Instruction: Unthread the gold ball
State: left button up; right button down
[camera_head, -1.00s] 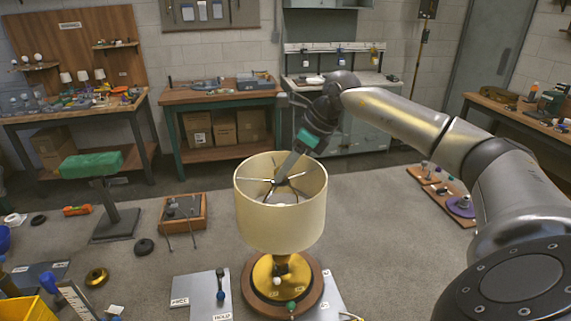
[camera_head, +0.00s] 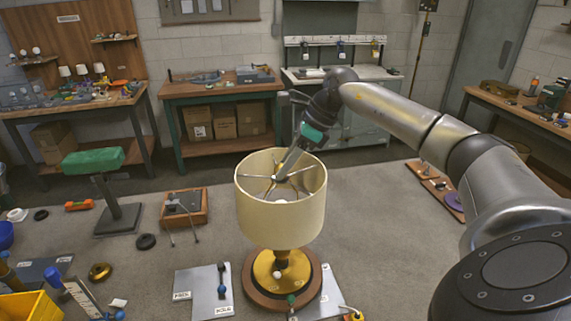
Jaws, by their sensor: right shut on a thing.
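The table lamp has a cream drum shade (camera_head: 281,208), open at the top, with thin metal spokes meeting at its centre. Its gold base (camera_head: 282,270) sits on a round wooden foot. My right gripper (camera_head: 281,177) reaches down into the shade's open top from the upper right. Its fingers are shut at the hub where the spokes meet, on the gold ball, which they hide almost entirely. The shade stands upright on the lamp. My left gripper is not in view.
A labelled grey plate (camera_head: 204,293) lies left of the lamp foot. A wooden tray (camera_head: 184,207) and a green-topped stand (camera_head: 105,190) are farther left. A yellow bin (camera_head: 28,306) is at the lower left. Bare table lies right of the lamp.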

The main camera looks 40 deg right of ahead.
jog(key=shift+r+p, duration=0.75)
jog(key=shift+r, duration=0.15)
dwell(0.3)
jog(key=shift+r+p, duration=0.65)
jog(key=shift+r, duration=0.15)
jog(key=shift+r+p, duration=1.5)
jog(key=shift+r, duration=0.5)
